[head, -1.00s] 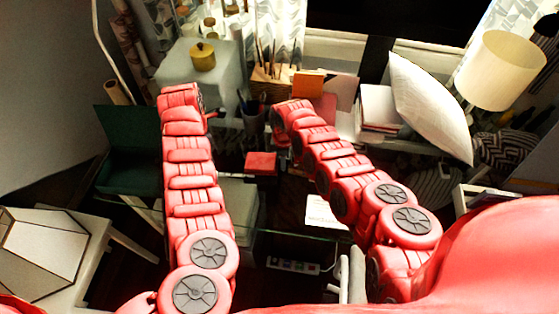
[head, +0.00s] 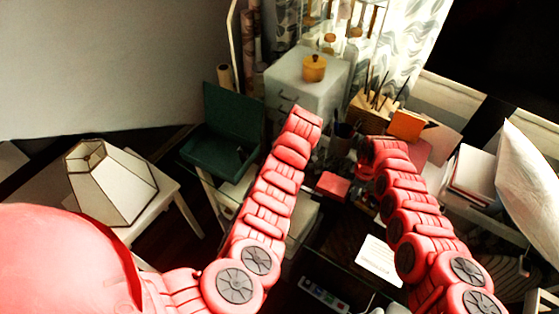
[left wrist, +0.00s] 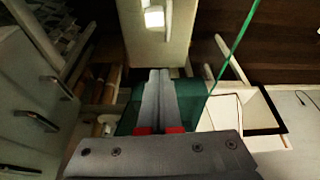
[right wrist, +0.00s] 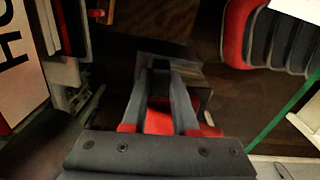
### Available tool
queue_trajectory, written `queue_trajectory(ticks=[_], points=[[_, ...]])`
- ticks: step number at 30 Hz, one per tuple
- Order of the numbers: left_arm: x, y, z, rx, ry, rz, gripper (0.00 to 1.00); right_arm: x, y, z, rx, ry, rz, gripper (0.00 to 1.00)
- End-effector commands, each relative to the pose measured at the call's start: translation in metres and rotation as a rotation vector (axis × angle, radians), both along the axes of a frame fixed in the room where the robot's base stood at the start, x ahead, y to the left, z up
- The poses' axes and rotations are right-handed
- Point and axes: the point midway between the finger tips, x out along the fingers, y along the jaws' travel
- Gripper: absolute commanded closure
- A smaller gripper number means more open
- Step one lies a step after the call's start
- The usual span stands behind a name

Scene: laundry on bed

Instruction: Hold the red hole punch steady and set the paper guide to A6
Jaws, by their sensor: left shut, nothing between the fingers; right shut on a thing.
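The red hole punch (head: 333,186) rests on the dark glass-topped desk, seen in the head view as a small red block. My right gripper (head: 362,166) is at its right side; in the right wrist view its fingers (right wrist: 168,66) are shut on a dark grey part, with red (right wrist: 160,118) showing between them. The paper guide and its size marks cannot be made out. My left arm ends above and left of the punch. Its gripper is hidden in the head view, but the left wrist view shows the fingers (left wrist: 160,75) shut and empty.
A white drawer cabinet (head: 300,75) with a yellow pot stands behind. An open green box (head: 222,125) is left of my left arm. A pen cup (head: 342,138), a wooden brush holder (head: 372,108) and an orange notebook (head: 405,124) crowd the back. A white paper (head: 380,258) lies in front.

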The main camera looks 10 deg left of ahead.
Motion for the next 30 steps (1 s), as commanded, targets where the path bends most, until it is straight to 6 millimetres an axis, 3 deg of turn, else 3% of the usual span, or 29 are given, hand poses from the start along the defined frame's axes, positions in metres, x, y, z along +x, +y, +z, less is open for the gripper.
queue_trajectory(ticks=[15,24,30], points=[[0.004,0.022,-0.066,-0.003,0.004,0.005,1.00,0.000,0.000,0.000,0.001,-0.001,0.000,1.00],[-0.003,-0.012,-0.066,-0.002,-0.001,-0.001,1.00,0.000,0.000,0.000,0.000,-0.001,0.000,1.00],[-0.005,-0.017,-0.066,-0.002,-0.001,0.004,1.00,0.000,0.000,0.000,0.001,0.000,0.000,1.00]])
